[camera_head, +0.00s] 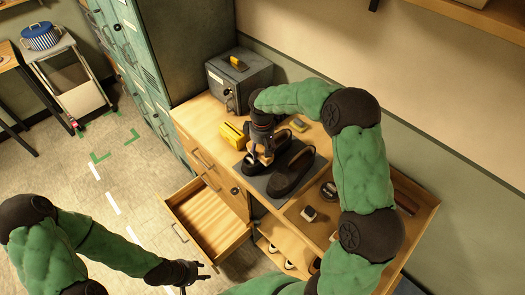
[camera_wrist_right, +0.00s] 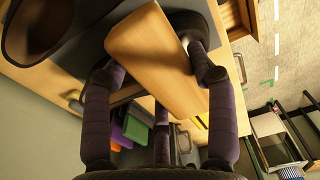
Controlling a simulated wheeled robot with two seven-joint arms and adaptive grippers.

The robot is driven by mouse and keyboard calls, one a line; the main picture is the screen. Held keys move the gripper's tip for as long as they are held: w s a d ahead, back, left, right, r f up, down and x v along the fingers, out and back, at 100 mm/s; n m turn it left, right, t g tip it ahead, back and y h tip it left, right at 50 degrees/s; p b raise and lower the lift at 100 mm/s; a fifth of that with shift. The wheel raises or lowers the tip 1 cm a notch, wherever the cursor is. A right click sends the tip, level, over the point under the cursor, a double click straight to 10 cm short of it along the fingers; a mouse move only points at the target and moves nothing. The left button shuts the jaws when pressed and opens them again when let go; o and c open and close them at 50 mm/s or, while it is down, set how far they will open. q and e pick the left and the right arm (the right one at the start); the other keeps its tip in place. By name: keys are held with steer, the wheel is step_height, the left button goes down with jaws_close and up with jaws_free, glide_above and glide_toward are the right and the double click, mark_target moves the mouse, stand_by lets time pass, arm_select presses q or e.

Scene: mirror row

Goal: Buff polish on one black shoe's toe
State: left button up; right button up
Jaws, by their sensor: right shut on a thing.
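Two black shoes stand side by side on a dark grey mat (camera_head: 255,185) on the wooden bench top. The nearer shoe (camera_head: 292,173) is in clear view; the other shoe (camera_head: 281,139) is partly covered by my right gripper (camera_head: 262,154). That gripper is shut on a brush with a smooth wooden back (camera_wrist_right: 150,55), held low over the front part of the partly covered shoe. Its bristles are mostly hidden, and I cannot tell whether they touch the shoe. My left gripper (camera_head: 202,272) is empty, fingers spread, low in the head view, away from the bench.
A yellow box (camera_head: 233,136) and a grey safe (camera_head: 238,80) stand behind the mat. A small tin (camera_head: 309,213) lies at the right. An open, empty drawer (camera_head: 207,218) juts out in front. Green lockers (camera_head: 150,60) border the bench's left end.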

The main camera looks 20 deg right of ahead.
steer(key=shift+r+p, duration=0.6)
steer(key=shift+r, duration=0.6)
